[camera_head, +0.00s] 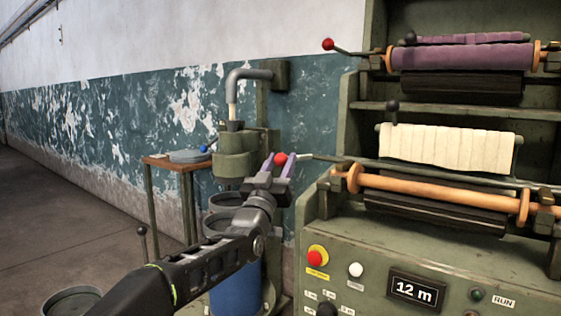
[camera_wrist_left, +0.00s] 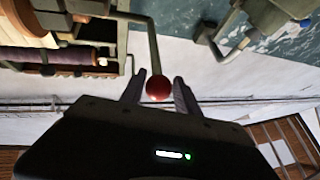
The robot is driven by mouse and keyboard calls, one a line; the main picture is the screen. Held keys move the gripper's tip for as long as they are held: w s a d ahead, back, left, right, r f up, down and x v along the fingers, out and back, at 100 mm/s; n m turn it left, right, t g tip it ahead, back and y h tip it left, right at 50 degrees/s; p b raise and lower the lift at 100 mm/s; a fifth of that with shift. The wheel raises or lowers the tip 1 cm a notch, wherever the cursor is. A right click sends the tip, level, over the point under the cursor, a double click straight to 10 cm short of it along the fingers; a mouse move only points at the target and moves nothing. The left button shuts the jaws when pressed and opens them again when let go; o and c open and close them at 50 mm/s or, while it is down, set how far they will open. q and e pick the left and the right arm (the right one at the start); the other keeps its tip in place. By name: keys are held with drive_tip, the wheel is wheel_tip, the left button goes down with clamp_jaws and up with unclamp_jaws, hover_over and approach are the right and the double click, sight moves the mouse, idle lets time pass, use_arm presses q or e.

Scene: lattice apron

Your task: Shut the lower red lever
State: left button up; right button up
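The lower red lever has a red ball knob (camera_head: 281,159) on a thin rod running right to the machine's lower roller. My left gripper (camera_head: 277,165), with purple-grey fingers, reaches up to the knob. In the left wrist view the knob (camera_wrist_left: 158,88) sits between the two fingers of my left gripper (camera_wrist_left: 160,82), near their tips. The fingers are apart, with a narrow gap beside the knob; contact cannot be told. The lever rod (camera_wrist_left: 154,48) runs away from the knob and bends toward the machine. My right gripper is in neither view.
An upper red lever (camera_head: 328,44) sticks out beside the purple roll (camera_head: 462,57). Cream cloth (camera_head: 447,148) hangs above the orange roller (camera_head: 440,192). A green pump (camera_head: 240,150) with a pipe stands close behind my gripper, above a blue barrel (camera_head: 236,288). The control panel (camera_head: 417,290) is below right.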

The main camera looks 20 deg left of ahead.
use_arm(q)
drive_tip(key=o, duration=0.3)
drive_tip(key=shift+r, duration=0.15)
drive_tip(key=shift+s, duration=0.1)
drive_tip(key=v, duration=0.7)
drive_tip(key=shift+s+f, duration=0.25)
drive_tip(key=shift+a, duration=0.1)
